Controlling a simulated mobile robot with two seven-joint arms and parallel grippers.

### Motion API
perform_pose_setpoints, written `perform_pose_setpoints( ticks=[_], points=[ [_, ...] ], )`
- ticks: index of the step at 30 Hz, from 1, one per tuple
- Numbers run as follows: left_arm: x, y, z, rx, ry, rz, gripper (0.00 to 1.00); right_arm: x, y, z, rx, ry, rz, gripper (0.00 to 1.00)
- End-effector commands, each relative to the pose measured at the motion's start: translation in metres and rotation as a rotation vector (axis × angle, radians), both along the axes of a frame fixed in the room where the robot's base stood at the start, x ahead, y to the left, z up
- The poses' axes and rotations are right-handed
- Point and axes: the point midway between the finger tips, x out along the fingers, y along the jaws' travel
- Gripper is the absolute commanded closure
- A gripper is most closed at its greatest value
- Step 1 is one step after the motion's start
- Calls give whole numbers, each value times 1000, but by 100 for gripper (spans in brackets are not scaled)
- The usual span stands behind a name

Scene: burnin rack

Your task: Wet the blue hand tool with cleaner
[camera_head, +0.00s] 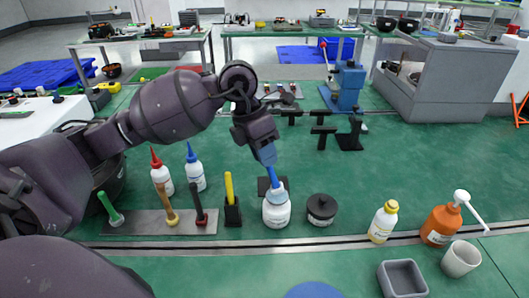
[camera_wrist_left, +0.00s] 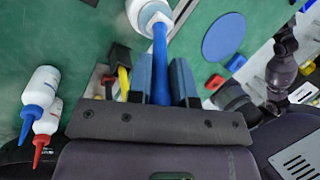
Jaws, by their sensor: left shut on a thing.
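My left gripper (camera_head: 269,160) points down over the bench and is shut on the blue handle of the hand tool (camera_head: 272,178). In the left wrist view the blue handle (camera_wrist_left: 160,65) runs out between the two blue fingers (camera_wrist_left: 160,85). The tool's lower end meets the mouth of a white jar (camera_head: 276,212), which stands upright on the green bench. The jar also shows in the left wrist view (camera_wrist_left: 148,14). The tool's head is hidden at the jar; I cannot tell how deep it sits. My right gripper is not in view.
A black round pot (camera_head: 322,210) stands right of the jar. A yellow-handled tool (camera_head: 230,188) in a black block stands left. Red-capped (camera_head: 160,172) and blue-capped (camera_head: 194,168) bottles stand behind. A yellow-capped bottle (camera_head: 383,222) and orange pump bottle (camera_head: 440,225) stand at right.

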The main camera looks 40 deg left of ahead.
Motion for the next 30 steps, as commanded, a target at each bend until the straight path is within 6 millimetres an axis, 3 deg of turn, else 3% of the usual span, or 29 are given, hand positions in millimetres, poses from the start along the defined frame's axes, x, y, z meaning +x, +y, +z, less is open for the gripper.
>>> perform_pose_setpoints(
  ticks=[30],
  points=[
    [0,0,-10,0,0,0,100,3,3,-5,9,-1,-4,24]
  ],
)
